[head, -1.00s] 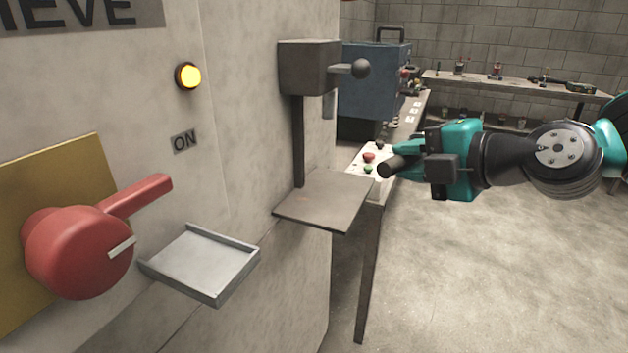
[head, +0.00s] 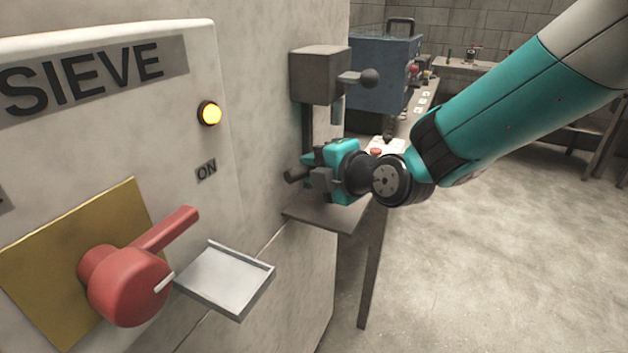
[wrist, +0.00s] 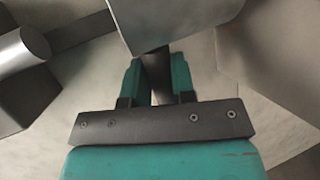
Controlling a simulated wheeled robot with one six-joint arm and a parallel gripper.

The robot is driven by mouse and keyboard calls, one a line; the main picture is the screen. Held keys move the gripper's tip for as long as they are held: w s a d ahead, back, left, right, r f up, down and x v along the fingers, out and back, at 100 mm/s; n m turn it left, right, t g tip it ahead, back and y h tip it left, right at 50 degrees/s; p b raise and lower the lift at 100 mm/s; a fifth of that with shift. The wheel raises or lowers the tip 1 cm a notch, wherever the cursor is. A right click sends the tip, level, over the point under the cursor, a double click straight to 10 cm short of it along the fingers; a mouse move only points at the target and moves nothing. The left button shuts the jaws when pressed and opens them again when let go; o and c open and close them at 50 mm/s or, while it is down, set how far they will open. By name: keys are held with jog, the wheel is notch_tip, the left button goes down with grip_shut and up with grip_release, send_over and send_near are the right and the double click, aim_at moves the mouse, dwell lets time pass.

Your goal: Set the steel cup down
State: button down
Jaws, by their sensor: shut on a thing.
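My gripper (head: 322,168) is in the middle of the head view, at the dark shelf (head: 325,218) on the machine's side wall. A short dark cylinder (head: 295,175) sticks out at its tip and looks like the steel cup. In the wrist view the teal fingers (wrist: 158,82) are closed on a dark piece (wrist: 157,72), which I take for part of the cup. The rest of the cup is hard to make out. The gripper hides part of the shelf, so I cannot tell whether the cup touches it.
A dark box (head: 320,75) with a ball-ended lever (head: 369,78) is fixed above the shelf. A small grey tray (head: 228,281) and a red handle (head: 130,285) are on the SIEVE machine to the left. A blue box (head: 385,75) stands behind. Open floor lies right.

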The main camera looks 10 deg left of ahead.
jog(key=shift+w+a+f, duration=0.1)
jog(key=shift+a+f, duration=0.05)
jog(key=shift+f, duration=1.4)
jog(key=shift+f, duration=0.15)
jog(key=c, duration=1)
grip_release()
jog(key=shift+o, duration=0.2)
jog(key=s+d+r+m+g+h+b, duration=0.1)
jog(key=s+d+m+g+h, duration=0.2)
jog(key=s+d+m, duration=0.7)
jog(key=s+d+r+m+g+h+b, duration=0.1)
jog(key=s+d+m+g, duration=0.5)
jog(key=s, duration=1.1)
jog(key=d+r+m+h, duration=0.1)
jog(key=d+m+h, duration=0.1)
jog(key=d+m, duration=0.2)
jog(key=shift+s+d+r+m+g+h, duration=0.25)
jog(key=shift+s+r+m+g+h, duration=0.05)
jog(key=shift+s, duration=0.1)
